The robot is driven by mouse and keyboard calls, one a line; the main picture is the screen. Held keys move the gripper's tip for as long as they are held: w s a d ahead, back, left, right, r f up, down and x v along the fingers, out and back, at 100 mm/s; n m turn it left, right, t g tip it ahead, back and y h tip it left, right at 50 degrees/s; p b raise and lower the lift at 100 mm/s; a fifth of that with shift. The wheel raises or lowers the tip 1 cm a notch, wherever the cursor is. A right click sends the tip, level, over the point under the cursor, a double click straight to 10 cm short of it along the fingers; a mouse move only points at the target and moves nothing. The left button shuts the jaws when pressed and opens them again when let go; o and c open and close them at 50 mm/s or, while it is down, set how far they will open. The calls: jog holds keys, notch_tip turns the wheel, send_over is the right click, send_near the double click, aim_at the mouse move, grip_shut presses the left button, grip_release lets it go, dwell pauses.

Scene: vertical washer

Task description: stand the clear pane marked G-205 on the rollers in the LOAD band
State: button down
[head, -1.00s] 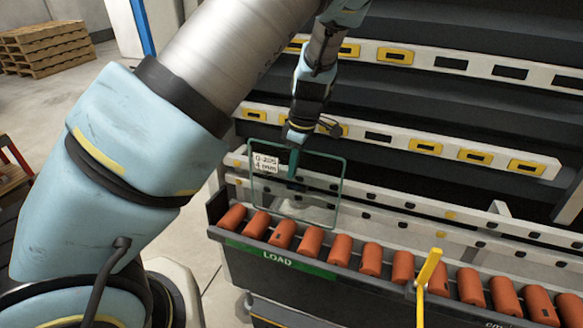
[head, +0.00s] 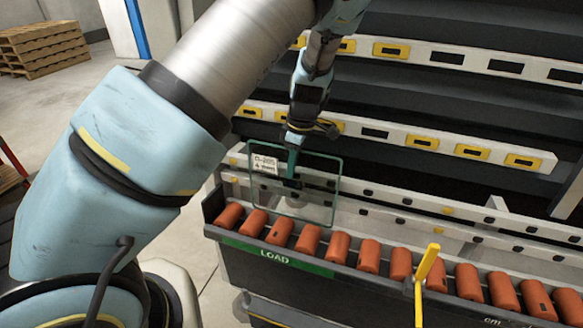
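The clear pane (head: 318,190) has green edges and a white label at its upper left, which reads like G-205, 4 mm. My gripper (head: 291,180) is shut on the pane near its upper middle and holds it upright. The pane is above and behind the left part of the roller row. Its lower edge shows close to the tops of the orange rollers (head: 308,240); I cannot tell whether it touches. The green LOAD band (head: 277,256) is on the front of the conveyor trough, below the left rollers.
A yellow upright lever (head: 427,262) stands in front of the rollers, right of the LOAD band. White rails (head: 480,150) with yellow-framed slots run behind the conveyor. Wooden pallets (head: 45,48) stand far left on open floor.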

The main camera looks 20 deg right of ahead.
jog(key=shift+f, duration=0.4)
dwell(0.3)
jog(key=c, duration=1)
grip_release()
jog(key=shift+o, duration=0.2)
jog(key=r, duration=0.3)
jog(key=d+r+b, duration=0.1)
jog(key=r, duration=0.3)
jog(key=s+r, duration=0.1)
jog(key=r, duration=0.2)
jog(key=shift+d+r, duration=0.15)
jog(key=shift+r, duration=0.2)
notch_tip(320, 180, up, 10)
jog(key=p, duration=0.9)
jog(key=shift+w+d+p, duration=0.3)
jog(key=shift+w+d, duration=0.05)
jog(key=shift+w, duration=0.1)
jog(key=shift+f, duration=0.1)
